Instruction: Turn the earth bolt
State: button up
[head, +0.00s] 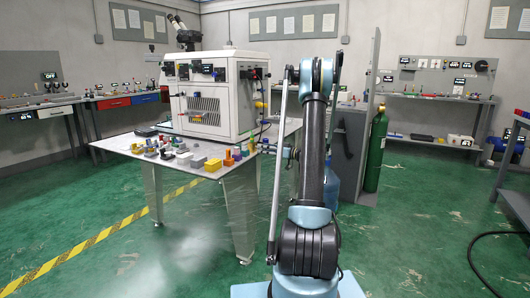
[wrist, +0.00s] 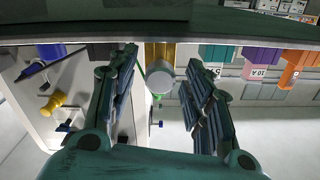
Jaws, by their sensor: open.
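The white machine (head: 215,90) stands on a table, with fittings on its right side panel. In the wrist view my gripper (wrist: 160,62) is open, its two dark blue fingers spread wide. A pale round-ended piece (wrist: 160,80) shows between the fingers, apart from both, with yellow behind it and a bit of green beside it. I cannot tell for sure whether it is the earth bolt. A pale panel (wrist: 45,125) to the left carries a yellow knob (wrist: 52,104) and a blue-handled part (wrist: 38,68). In the head view my arm hides the gripper.
Several small coloured blocks and parts line the front of the table (head: 165,165). Coloured labelled bins, such as an orange one (wrist: 292,66), lie right of the fingers. A green gas cylinder (head: 376,150) stands beside a grey cabinet (head: 350,135).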

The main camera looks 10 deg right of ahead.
jog(key=shift+c, duration=0.2)
jog(key=c, duration=1)
jog(key=shift+m, duration=0.3)
jog(key=m, duration=1)
jog(key=shift+d+m, duration=0.1)
jog(key=shift+m, duration=0.2)
jog(key=shift+c, duration=0.2)
jog(key=m, duration=1.3)
jog(key=shift+s, duration=0.1)
jog(key=o, duration=1.1)
